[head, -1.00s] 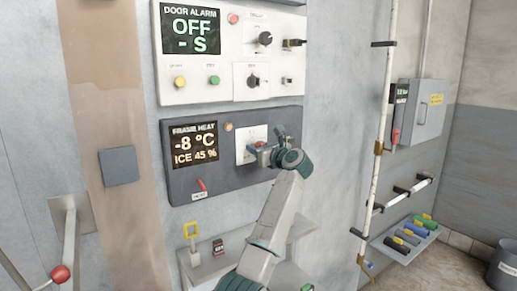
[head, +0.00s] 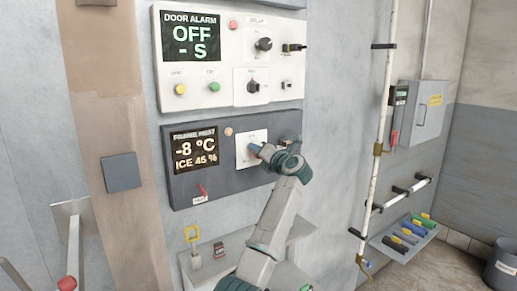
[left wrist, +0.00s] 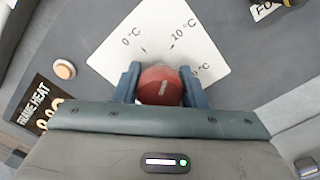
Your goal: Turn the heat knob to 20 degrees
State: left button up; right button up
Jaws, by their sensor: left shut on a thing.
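The red heat knob (left wrist: 162,86) sits on a white dial plate (left wrist: 178,30) marked 0 °C and 10 °C, with a third, partly hidden label. A pale mark on the knob's face points up toward the plate in the left wrist view. My left gripper (left wrist: 160,72) is shut on the knob, one blue finger on each side. In the head view my left gripper (head: 256,150) is at the dial plate (head: 246,143) and hides the knob. The frame heat display (head: 195,148) reads -8 °C and ICE 45 %. My right gripper is not in view.
The door alarm panel (head: 228,97), with knobs and buttons, is just above. A small red switch (head: 203,190) is at the heat panel's lower left. A shelf (head: 205,268) with small items is below. A white pipe (head: 381,120) stands to the right.

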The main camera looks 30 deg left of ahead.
pick_arm(q)
jog(key=m+p, duration=0.1)
jog(key=m, duration=0.1)
jog(key=m+p, duration=0.1)
jog(key=p, duration=0.1)
jog(key=shift+r+m, duration=0.2)
jog(key=shift+m, duration=0.2)
jog(key=m+p, duration=0.5)
jog(key=shift+m, duration=0.3)
jog(key=m, duration=0.1)
jog(key=m+p, duration=0.1)
jog(key=shift+f+m, duration=0.2)
jog(key=shift+m, duration=0.1)
jog(key=m, duration=0.4)
jog(key=shift+f, duration=0.1)
jog(key=shift+m, duration=0.4)
jog(key=o, duration=1)
jog(key=shift+d, duration=0.1)
